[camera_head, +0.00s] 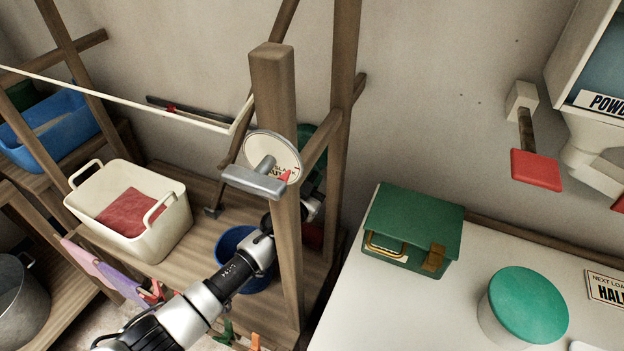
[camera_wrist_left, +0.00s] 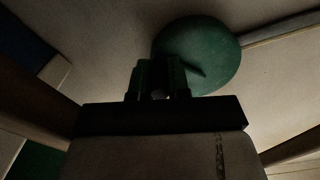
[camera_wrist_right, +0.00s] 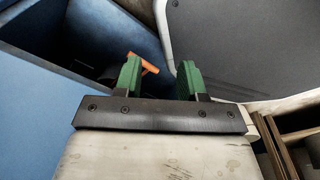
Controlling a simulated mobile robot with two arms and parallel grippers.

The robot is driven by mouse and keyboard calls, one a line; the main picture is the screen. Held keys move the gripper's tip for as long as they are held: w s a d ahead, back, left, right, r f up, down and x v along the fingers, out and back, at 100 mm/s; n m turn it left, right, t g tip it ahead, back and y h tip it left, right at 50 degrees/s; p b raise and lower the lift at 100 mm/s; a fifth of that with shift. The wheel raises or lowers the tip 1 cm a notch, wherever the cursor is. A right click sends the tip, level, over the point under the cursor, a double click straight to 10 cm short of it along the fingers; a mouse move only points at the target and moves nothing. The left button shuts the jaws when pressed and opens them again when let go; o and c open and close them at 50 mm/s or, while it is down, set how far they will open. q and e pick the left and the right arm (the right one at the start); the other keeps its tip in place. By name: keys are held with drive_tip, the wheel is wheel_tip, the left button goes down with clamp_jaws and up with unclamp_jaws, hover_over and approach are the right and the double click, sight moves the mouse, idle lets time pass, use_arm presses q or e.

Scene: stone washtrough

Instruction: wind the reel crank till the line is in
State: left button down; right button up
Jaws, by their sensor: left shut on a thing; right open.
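A tall wooden post (camera_head: 277,120) carries a white round dial (camera_head: 268,152) with partly hidden lettering and a grey metal piece (camera_head: 254,182) in front of it. A green reel disc (camera_head: 312,150) shows partly behind the post; a green round disc (camera_wrist_left: 198,55) also fills the upper left wrist view. A white line (camera_head: 120,100) runs from the left to the post. My left gripper (camera_wrist_left: 157,80) is shut just below the disc, on what appears to be the crank handle, mostly hidden; the post partly hides this gripper in the head view. My right gripper (camera_wrist_right: 160,78) is open and empty.
A cream basin (camera_head: 150,235) with red cloth and a blue bucket (camera_head: 235,243) stand on the wooden shelf. A green box (camera_head: 415,220) and a green-lidded tub (camera_head: 525,305) stand on the white surface at right. Pegged cloths (camera_head: 100,268) hang at lower left.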

use_arm(q)
drive_tip(key=shift+w+a+f+m+b, duration=0.2)
drive_tip(key=shift+a+m+b, duration=0.2)
drive_tip(key=shift+m, duration=0.65)
drive_tip(key=shift+w+a+f+m+b, duration=0.2)
drive_tip(key=shift+a+m, duration=0.25)
drive_tip(key=shift+m, duration=0.65)
drive_tip(key=shift+w+a+f+m+b, duration=0.15)
drive_tip(key=shift+a+m+b, duration=0.3)
drive_tip(key=shift+m, duration=0.6)
drive_tip(key=c, duration=1.1)
unclamp_jaws()
drive_tip(key=shift+s, duration=0.1)
drive_tip(key=v, duration=1)
drive_tip(key=shift+s+a+p, duration=0.15)
drive_tip(key=shift+s+p, duration=0.15)
drive_tip(key=shift+p, duration=0.1)
